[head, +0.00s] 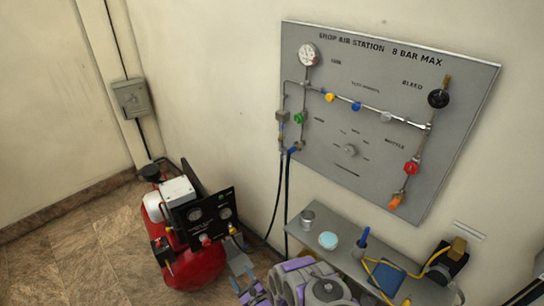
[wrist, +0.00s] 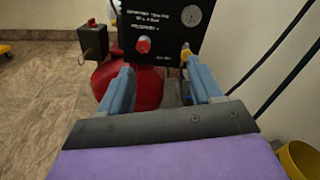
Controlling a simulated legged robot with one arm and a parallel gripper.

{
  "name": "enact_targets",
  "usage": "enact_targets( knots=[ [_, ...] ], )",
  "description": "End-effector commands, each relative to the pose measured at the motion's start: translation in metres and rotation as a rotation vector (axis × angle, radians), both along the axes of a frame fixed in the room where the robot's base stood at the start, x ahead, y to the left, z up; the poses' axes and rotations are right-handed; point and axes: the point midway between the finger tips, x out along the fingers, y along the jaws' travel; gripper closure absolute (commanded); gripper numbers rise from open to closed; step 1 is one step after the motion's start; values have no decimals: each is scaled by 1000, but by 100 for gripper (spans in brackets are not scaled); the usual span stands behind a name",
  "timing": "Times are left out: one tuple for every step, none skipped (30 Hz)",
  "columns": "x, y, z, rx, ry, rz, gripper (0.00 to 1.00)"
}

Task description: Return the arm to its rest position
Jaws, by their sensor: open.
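My gripper (wrist: 160,78) shows in the wrist view with its two blue-grey fingers apart and nothing between them. It faces the dark control panel (wrist: 165,30) of the red compressor, which has a red knob, a gauge and a brass fitting. In the head view my gripper (head: 240,272) is low in the picture, just right of the red compressor (head: 195,268). My purple and grey arm (head: 310,285) is folded at the bottom edge. Whether the fingers touch the compressor cannot be told.
A grey shelf (head: 300,232) at lower right holds a metal cup, a pale blue disc, a screwdriver and a yellow-cabled device. A wall panel (head: 345,185) with gauge, valves and knobs hangs above it. Hoses run down beside the compressor. Floor at left (head: 70,260) is clear.

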Motion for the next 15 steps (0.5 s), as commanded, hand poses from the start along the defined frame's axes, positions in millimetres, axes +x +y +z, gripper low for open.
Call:
enact_targets(
  knots=[
    [4, -1, 2, -22, -3, 1, 35],
    [7, -2, 2, -40, -4, 1, 35],
    [10, -3, 3, -61, -5, 3, 35],
    [12, -4, 5, -77, -8, 3, 35],
    [15, -5, 7, -95, -12, 4, 35],
    [19, -7, 9, -119, -16, 5, 35],
    [23, -8, 11, -140, -20, 6, 35],
    [26, -10, 12, -160, -21, 7, 35],
    [30, -12, 13, -192, -22, 9, 35],
    [33, -14, 14, -215, -23, 10, 35],
    [37, -16, 16, -240, -26, 10, 35],
    [43, -19, 20, -276, -30, 12, 35],
    [47, -21, 22, -305, -32, 14, 35],
    [52, -24, 25, -338, -35, 16, 35],
    [58, -28, 30, -383, -40, 18, 35]
  ],
)
